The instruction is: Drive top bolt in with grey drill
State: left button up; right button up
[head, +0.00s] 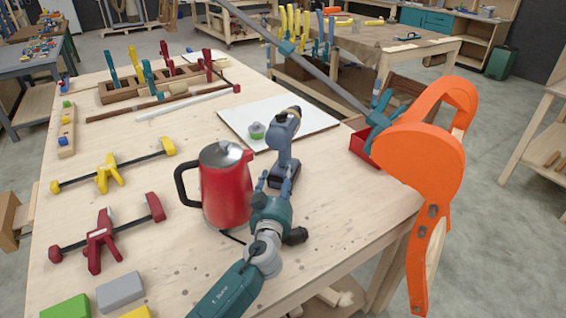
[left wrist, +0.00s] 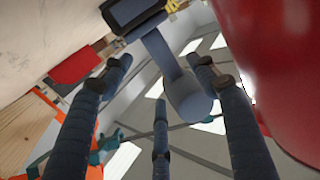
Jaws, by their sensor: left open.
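The grey-blue drill (head: 282,150) stands upright on the wooden table, right of a red kettle. My left gripper (head: 276,181) is open, with its fingers around the low part of the drill. In the left wrist view, the drill handle (left wrist: 170,58) lies between the spread fingers (left wrist: 160,85), with a gap visible on both sides. The orange chair form (head: 420,160) stands at the table's right edge. The top bolt (head: 433,211) shows as a small dark spot on its leg, with other spots lower down. My right gripper is not in view.
The red kettle (head: 228,185) stands close left of my gripper; its red side (left wrist: 290,60) fills the wrist view's right. A white board (head: 310,118) lies behind the drill. A long teal-jawed clamp (head: 330,85) reaches the chair form. Red and yellow clamps lie left.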

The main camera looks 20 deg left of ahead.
aim_at(283, 156)
pick_arm(q)
jog(key=x, duration=0.5)
jog(key=shift+w+a+b, duration=0.1)
jog(key=shift+w+b, duration=0.25)
jog(key=b+x, duration=0.3)
jog(key=x, duration=0.1)
jog(key=shift+b, duration=0.4)
jog(key=shift+w+a+b, duration=0.2)
jog(key=shift+w+b, duration=0.1)
jog(key=shift+w, duration=0.4)
jog(key=shift+r, duration=0.1)
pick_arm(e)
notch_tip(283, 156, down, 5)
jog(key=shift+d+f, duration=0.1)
